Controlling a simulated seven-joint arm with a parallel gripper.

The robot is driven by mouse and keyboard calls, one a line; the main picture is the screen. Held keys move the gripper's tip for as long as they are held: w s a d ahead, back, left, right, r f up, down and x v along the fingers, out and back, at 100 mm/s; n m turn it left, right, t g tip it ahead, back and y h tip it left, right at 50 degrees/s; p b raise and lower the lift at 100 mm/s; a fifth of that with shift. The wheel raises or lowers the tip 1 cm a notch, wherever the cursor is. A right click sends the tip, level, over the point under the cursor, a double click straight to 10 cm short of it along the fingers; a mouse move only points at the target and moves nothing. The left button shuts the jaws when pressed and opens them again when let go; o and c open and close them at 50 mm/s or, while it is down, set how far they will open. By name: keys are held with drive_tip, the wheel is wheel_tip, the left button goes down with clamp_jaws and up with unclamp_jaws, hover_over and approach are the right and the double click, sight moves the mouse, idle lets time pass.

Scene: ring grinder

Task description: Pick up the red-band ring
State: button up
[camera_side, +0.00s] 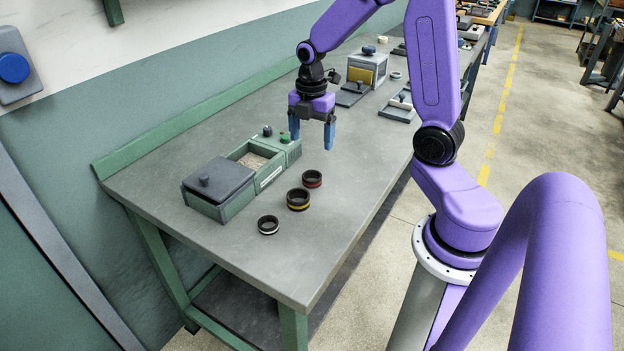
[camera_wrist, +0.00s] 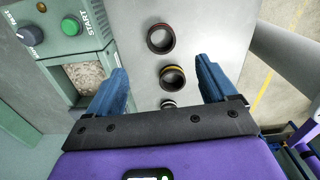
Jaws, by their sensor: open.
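The red-band ring (camera_side: 312,179) is a dark ring lying flat on the grey bench. It is the farthest of three rings in the side view and the top one in the wrist view (camera_wrist: 161,38). My gripper (camera_side: 312,138) is open and empty, pointing down, and hangs above the bench, apart from the ring. In the wrist view my gripper (camera_wrist: 160,68) shows two blue fingers spread wide, with the red-band ring beyond their tips.
A yellow-band ring (camera_side: 298,199) and a white-band ring (camera_side: 268,225) lie nearby. The green grinder (camera_side: 268,178), with a dark lid (camera_side: 217,179) and a gravel-filled opening, stands left of the rings. The bench (camera_side: 345,210) right of the rings is clear.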

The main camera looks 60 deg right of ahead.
sight(312, 171)
drive_tip(key=shift+s+a+f, duration=0.1)
drive_tip(key=shift+a+f, duration=0.05)
drive_tip(key=shift+f, duration=5.35)
drive_tip(key=c, duration=1.2)
